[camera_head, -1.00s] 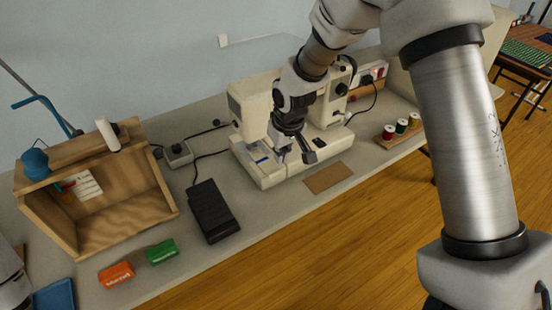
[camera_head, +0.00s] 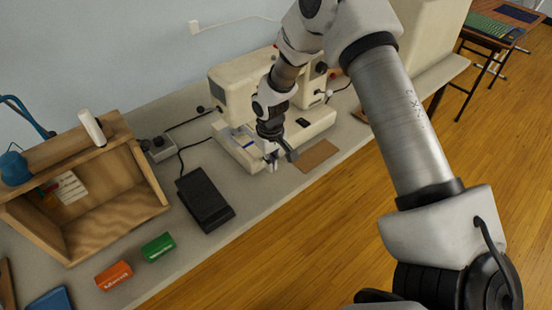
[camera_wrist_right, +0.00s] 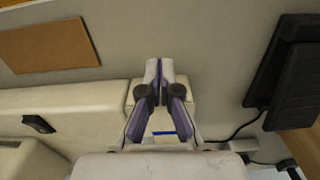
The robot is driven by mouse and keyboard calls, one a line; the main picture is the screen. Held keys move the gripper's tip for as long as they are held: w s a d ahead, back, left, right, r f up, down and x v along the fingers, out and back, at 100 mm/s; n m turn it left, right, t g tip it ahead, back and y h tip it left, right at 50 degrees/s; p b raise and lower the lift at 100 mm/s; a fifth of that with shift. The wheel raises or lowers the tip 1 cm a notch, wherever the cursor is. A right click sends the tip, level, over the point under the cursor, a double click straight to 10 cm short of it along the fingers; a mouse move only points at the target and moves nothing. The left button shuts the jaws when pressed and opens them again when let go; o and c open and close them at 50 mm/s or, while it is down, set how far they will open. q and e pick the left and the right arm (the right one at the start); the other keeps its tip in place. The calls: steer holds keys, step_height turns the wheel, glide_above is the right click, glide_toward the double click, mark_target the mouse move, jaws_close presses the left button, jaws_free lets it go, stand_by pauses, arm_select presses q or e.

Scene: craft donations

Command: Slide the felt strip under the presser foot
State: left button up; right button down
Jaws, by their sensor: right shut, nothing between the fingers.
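The cream sewing machine (camera_head: 230,88) stands at the back of the table. My right gripper (camera_head: 271,166) is by the front edge of its bed (camera_head: 318,122), pointing down. In the right wrist view the fingers (camera_wrist_right: 158,66) are together and empty, reaching past the bed over the table. A small blue strip (camera_wrist_right: 163,133) shows behind the fingers on the bed; it may be the felt strip, apart from the fingertips. The presser foot is hidden, so I cannot tell whether the strip lies under it. My left gripper is not in view.
A brown flat rectangle (camera_head: 316,156) lies in front of the machine. A black foot pedal (camera_head: 204,198) lies to the left, with a cable behind. A wooden box (camera_head: 120,205), a green packet (camera_head: 158,247) and an orange packet (camera_head: 114,275) are farther left.

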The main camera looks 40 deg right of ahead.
steer(key=shift+w, duration=0.4)
steer(key=shift+w+a, duration=0.15)
steer(key=shift+w, duration=0.1)
